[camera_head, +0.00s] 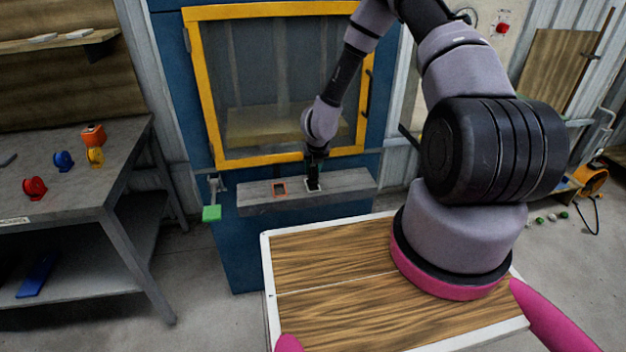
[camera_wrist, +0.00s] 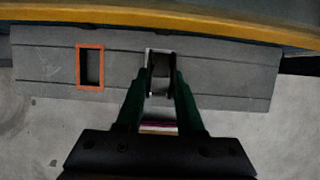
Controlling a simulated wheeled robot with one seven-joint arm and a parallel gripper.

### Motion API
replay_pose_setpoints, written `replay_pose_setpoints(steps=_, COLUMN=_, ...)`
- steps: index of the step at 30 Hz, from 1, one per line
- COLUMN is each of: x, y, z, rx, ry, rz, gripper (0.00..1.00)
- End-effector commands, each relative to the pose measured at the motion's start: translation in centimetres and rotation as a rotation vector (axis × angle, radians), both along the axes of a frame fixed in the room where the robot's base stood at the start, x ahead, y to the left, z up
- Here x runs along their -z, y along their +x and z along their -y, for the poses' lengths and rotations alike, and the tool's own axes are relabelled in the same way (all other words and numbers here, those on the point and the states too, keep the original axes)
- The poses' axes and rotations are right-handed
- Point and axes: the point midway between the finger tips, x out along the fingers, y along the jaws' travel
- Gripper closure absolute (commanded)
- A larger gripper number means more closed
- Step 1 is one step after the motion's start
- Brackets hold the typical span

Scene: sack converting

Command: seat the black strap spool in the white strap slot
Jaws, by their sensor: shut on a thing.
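The white strap slot (camera_head: 317,189) is a white-rimmed opening in the grey ledge (camera_head: 354,184) below the yellow-framed window. In the wrist view the white rim (camera_wrist: 149,54) shows just ahead of and between my fingers. My gripper (camera_head: 313,176) points down at this slot; its dark green fingers (camera_wrist: 159,82) are shut on the black strap spool (camera_head: 313,185). The spool is at the slot opening, mostly hidden by the fingers and dark against the dark opening. I cannot tell how deep it sits or whether it touches the bottom.
An orange-rimmed slot (camera_head: 279,189), also in the wrist view (camera_wrist: 90,47), lies left of the white one and looks empty. A green block (camera_head: 212,213) hangs at the ledge's left end. Red (camera_head: 35,188), blue (camera_head: 63,160) and yellow (camera_head: 96,157) spools stand on the left bench.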

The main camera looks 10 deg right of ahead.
Motion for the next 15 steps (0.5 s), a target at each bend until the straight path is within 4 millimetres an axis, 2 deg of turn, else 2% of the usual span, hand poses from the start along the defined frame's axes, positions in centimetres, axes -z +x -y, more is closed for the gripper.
replay_pose_setpoints(steps=7, x=3.5, y=-0.1, z=0.0, rx=0.0, ry=0.001, rz=-0.002, gripper=1.0)
replay_pose_setpoints(steps=15, x=4.2, y=0.0, z=0.0, rx=-0.002, ry=-0.001, rz=0.0, gripper=1.0)
